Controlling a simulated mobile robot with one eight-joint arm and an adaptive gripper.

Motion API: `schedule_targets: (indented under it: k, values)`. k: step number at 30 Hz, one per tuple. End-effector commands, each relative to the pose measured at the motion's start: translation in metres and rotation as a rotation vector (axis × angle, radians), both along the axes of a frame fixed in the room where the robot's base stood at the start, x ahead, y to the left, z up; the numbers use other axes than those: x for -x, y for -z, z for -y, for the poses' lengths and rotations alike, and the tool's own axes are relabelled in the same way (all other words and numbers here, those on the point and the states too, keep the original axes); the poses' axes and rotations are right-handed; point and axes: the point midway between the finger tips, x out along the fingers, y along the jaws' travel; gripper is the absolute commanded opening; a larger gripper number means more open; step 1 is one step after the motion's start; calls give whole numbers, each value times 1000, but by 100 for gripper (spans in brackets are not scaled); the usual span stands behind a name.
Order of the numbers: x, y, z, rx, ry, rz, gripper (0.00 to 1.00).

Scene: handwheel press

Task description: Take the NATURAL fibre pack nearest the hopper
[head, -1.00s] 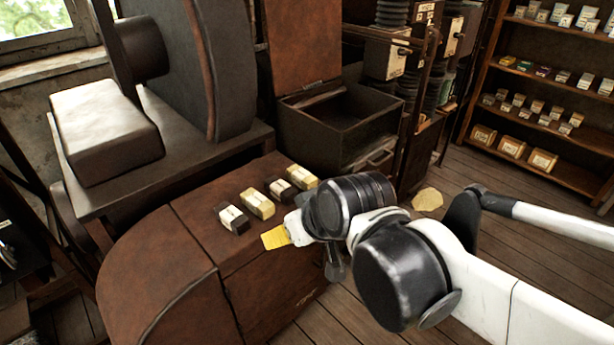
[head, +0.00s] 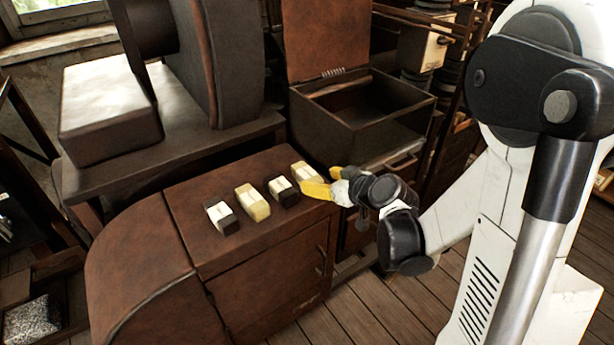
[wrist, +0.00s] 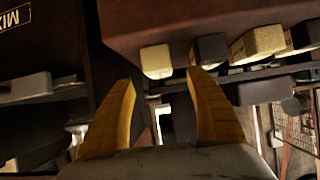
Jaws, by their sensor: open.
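Several banded packs stand in a row on the brown cabinet top (head: 215,255), pale cream ones alternating with dark ones. The pale pack (head: 303,171) at the row's right end is closest to the open lidded bin (head: 350,132), which looks like the hopper; it also shows in the wrist view (wrist: 156,62). A dark pack (head: 284,191) is beside it, then another pale pack (head: 252,203) and a dark pack (head: 222,218). My gripper (head: 318,181) is open and empty, its yellow fingers right beside the end pale pack. In the wrist view that pack lies ahead between the fingertips (wrist: 163,78). Pack labels are unreadable.
A large dark wheel (head: 222,60) and a pale-topped block (head: 105,100) stand behind the cabinet on the left. The bin's raised lid (head: 327,35) rises behind it. Wooden floor (head: 395,315) is open in front of the cabinet.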

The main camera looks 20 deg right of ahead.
Motion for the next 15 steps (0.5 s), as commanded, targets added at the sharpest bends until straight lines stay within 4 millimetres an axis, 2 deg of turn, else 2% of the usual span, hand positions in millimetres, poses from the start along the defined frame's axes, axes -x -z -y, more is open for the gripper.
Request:
schedule_targets:
  k: [3, 10, 15]
  values:
    - [-17, 12, -6, 0, -2, 0, 65]
    - [-34, 23, -11, 1, -1, -1, 65]
    - [-57, 37, -18, 1, -1, -1, 65]
